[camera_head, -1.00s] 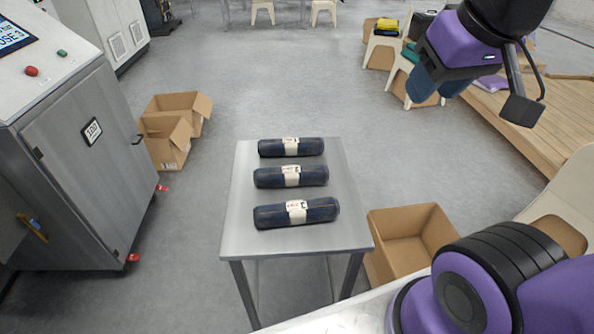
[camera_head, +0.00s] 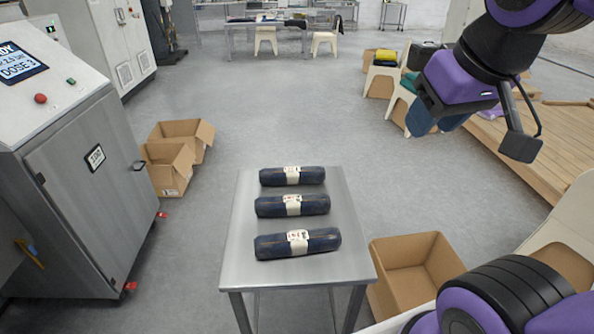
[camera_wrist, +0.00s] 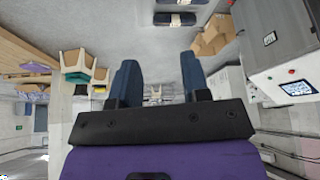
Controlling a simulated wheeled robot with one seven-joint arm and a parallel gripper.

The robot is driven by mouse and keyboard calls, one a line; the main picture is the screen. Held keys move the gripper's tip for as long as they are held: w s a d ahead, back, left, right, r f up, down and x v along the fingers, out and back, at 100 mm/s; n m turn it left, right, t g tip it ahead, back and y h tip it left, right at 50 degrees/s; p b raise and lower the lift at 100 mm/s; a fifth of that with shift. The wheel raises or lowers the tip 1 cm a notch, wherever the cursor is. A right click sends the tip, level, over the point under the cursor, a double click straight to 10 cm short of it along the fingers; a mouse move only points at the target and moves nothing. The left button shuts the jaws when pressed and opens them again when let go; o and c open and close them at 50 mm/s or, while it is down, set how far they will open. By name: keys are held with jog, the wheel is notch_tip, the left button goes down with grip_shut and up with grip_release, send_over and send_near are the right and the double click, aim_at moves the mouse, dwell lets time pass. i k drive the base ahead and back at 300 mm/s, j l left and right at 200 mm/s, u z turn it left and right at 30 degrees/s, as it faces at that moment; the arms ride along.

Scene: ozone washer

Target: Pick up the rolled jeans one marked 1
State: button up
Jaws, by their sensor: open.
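Three dark blue rolled jeans lie in a row on a small grey metal table (camera_head: 345,262), each with a pale paper band. The far roll (camera_head: 277,177), the middle roll (camera_head: 272,207) and the near roll (camera_head: 270,247) lie apart from each other. The band marks are too small to read surely, so I cannot tell which is marked 1. My gripper (camera_head: 440,118) is raised at the upper right, well away from the table, open and empty. In the wrist view my gripper (camera_wrist: 157,85) shows its two blue fingers apart, with two of the rolls at the top edge.
A grey washer cabinet (camera_head: 90,190) stands on the left. Open cardboard boxes stand beside it (camera_head: 170,165) and right of the table (camera_head: 405,280). A white chair (camera_head: 570,225) and a wooden platform (camera_head: 535,150) are at right. Floor behind the table is clear.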

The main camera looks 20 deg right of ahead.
aim_at(290, 176)
jog(key=i+j+z, duration=0.35)
jog(key=j, duration=0.3)
jog(key=i+j+z, duration=0.15)
jog(key=j, duration=0.2)
